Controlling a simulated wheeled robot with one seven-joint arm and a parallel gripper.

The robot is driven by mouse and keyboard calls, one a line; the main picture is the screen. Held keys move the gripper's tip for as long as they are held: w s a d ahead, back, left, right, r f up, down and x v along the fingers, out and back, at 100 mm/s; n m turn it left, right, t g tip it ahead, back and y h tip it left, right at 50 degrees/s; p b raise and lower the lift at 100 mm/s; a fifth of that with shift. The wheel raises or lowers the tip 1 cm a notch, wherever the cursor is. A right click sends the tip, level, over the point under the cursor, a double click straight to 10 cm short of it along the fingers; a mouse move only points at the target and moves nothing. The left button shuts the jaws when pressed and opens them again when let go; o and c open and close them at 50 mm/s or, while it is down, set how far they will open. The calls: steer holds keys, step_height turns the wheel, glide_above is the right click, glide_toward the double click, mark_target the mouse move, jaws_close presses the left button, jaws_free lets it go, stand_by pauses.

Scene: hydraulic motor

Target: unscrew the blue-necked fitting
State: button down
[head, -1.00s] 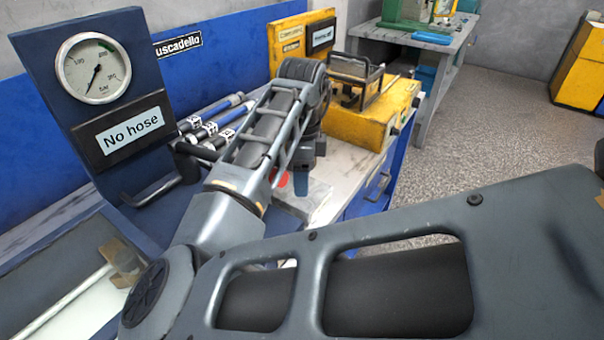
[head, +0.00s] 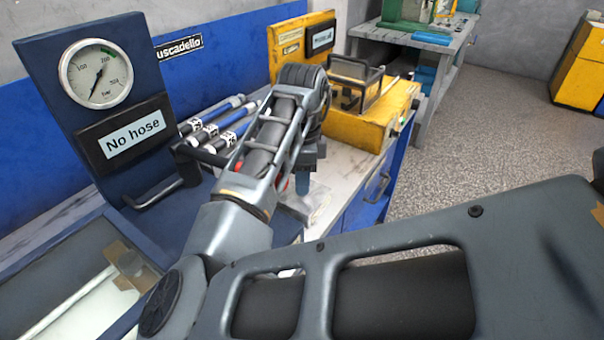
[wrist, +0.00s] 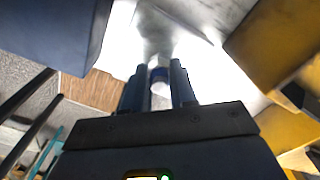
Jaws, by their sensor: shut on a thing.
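The blue-necked fitting (wrist: 159,73) is between my gripper's fingers in the wrist view, its blue band near the fingertips and a pale part below it. My gripper (wrist: 157,70) is shut on it. In the head view my gripper (head: 302,184) points down over the light bench top, just left of the yellow unit. The fitting cannot be made out in the head view, where the fingers and wrist cover it.
A blue panel with a pressure gauge (head: 95,74) and a "No hose" sign (head: 135,133) stands at left. Several hose ends (head: 215,125) lie behind my arm. The yellow unit (head: 365,125) is close on the right. Open floor (head: 490,120) lies beyond the bench.

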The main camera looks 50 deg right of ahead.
steer(key=n+p, duration=0.2)
steer(key=n, duration=0.1)
steer(key=shift+r, duration=0.2)
steer(key=shift+f+n+p, duration=0.1)
steer(key=shift+n+p, duration=0.25)
steer(key=shift+n, duration=0.25)
steer(key=shift+n+p, duration=1.2)
steer(key=n+p, duration=0.2)
steer(key=shift+n, duration=0.6)
steer(key=shift+p, duration=0.4)
